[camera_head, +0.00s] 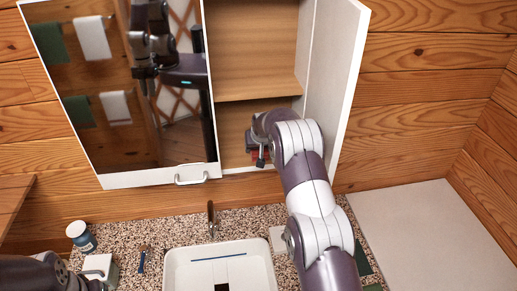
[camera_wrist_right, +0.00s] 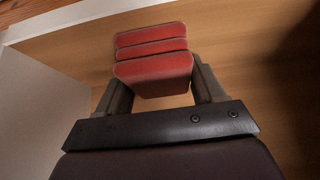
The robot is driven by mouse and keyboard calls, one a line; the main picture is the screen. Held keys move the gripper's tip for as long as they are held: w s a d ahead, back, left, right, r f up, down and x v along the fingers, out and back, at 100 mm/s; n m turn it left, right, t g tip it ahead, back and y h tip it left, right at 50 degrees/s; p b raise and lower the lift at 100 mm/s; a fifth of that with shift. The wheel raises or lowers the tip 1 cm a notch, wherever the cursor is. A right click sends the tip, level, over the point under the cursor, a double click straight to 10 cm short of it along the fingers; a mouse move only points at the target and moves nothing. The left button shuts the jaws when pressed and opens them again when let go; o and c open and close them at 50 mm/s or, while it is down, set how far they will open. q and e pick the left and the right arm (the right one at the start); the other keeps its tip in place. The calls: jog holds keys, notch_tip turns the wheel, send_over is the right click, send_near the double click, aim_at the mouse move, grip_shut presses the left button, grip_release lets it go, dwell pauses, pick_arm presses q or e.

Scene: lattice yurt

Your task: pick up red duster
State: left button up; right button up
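The red duster (camera_wrist_right: 152,62) is a stack of ridged red blocks in the right wrist view, lying between the two fingers of my right gripper (camera_wrist_right: 160,88). The fingers stand close along its left and right sides; whether both press on it is not clear. In the head view my right gripper (camera_head: 260,157) reaches into the open cabinet, and only a small bit of red shows below it. The rest of the duster is hidden by my arm. My left arm enters at the bottom left corner; its fingers cannot be made out clearly.
The cabinet (camera_head: 255,86) has a shelf above my gripper and an open white door (camera_head: 336,80) right of my arm. A mirrored door (camera_head: 120,90) is at left. Below are a speckled counter (camera_head: 150,222), a white sink (camera_head: 186,262), a tap (camera_head: 211,215) and a blue jar (camera_head: 82,238).

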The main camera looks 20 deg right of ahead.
jog(key=shift+s+d, duration=0.1)
jog(key=shift+c, duration=0.9)
jog(key=shift+r+b, duration=0.1)
jog(key=shift+b, duration=0.25)
notch_tip(320, 180, up, 3)
jog(key=b, duration=0.3)
jog(key=shift+b, duration=0.3)
jog(key=s+a+b, duration=0.2)
jog(key=s+b, duration=0.3)
jog(key=s, duration=0.3)
jog(key=s+a+b, duration=0.2)
jog(key=s+b, duration=0.3)
jog(key=s, duration=0.4)
jog(key=shift+s+a+r, duration=0.15)
jog(key=shift+a, duration=0.2)
